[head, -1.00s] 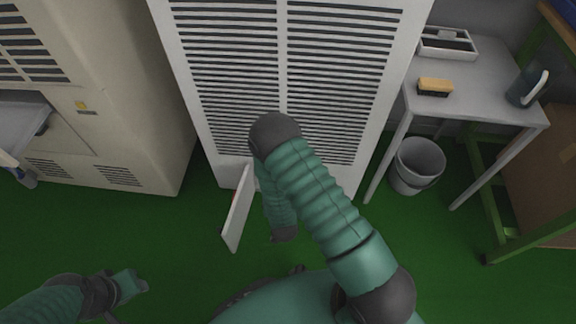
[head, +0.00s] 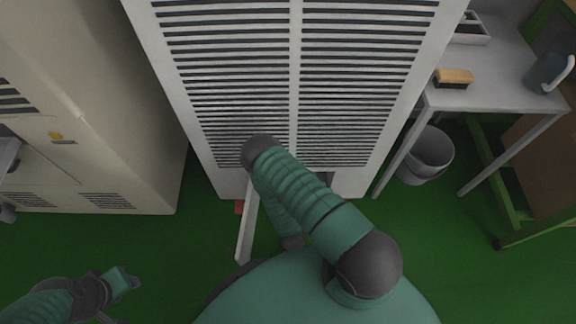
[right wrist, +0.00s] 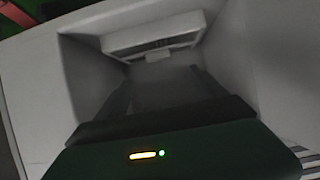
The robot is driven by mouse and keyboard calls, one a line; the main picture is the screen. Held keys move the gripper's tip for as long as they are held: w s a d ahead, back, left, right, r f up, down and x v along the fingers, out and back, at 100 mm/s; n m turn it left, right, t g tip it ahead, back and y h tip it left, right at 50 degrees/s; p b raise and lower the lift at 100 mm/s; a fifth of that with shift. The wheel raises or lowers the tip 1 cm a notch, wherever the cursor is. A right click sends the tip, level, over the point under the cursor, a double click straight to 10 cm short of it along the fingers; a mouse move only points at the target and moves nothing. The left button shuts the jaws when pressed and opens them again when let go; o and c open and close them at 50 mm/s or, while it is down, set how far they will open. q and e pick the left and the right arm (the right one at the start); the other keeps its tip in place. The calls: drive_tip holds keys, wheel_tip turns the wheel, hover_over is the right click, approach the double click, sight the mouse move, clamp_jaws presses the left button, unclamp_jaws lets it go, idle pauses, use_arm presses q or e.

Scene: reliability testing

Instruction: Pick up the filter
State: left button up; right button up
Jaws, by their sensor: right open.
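In the right wrist view, a pale box-like piece with a dark slot and a small tab, apparently the filter (right wrist: 155,38), sits at the back of a grey recess. My right gripper (right wrist: 160,78) is open inside the recess mouth, its two dark fingers pointing at the piece with a gap before it. Nothing is between the fingers. In the head view my right arm reaches down to the base of the white louvred cabinet (head: 294,90); the arm hides that gripper and the filter. My left gripper (head: 124,282) is low at the left, away from the cabinet; its jaws are unclear.
A white door panel (head: 249,222) stands swung open at the cabinet base, just left of my right arm. A beige machine (head: 110,110) stands left. At right are a grey table (head: 500,85) with a brush (head: 454,78) and a bucket (head: 428,155). Green floor is clear between.

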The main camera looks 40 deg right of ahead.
drive_tip(key=b+x, duration=0.3)
drive_tip(key=x, duration=0.4)
drive_tip(key=shift+d+f, duration=0.1)
drive_tip(key=shift+f, duration=0.15)
drive_tip(key=b+x, duration=0.4)
drive_tip(key=x, duration=0.1)
drive_tip(key=shift+s+f, duration=0.2)
drive_tip(key=shift+f, duration=0.05)
drive_tip(key=shift+w+d+r, duration=0.1)
drive_tip(key=shift+w+d, duration=0.05)
drive_tip(key=shift+w, duration=0.05)
use_arm(q)
drive_tip(key=s+x, duration=0.1)
drive_tip(key=x, duration=0.7)
drive_tip(key=shift+s+f, duration=0.25)
drive_tip(key=shift+s, duration=0.15)
use_arm(e)
drive_tip(key=c, duration=1.6)
use_arm(q)
drive_tip(key=shift+r, duration=0.15)
use_arm(e)
drive_tip(key=shift+r, duration=0.2)
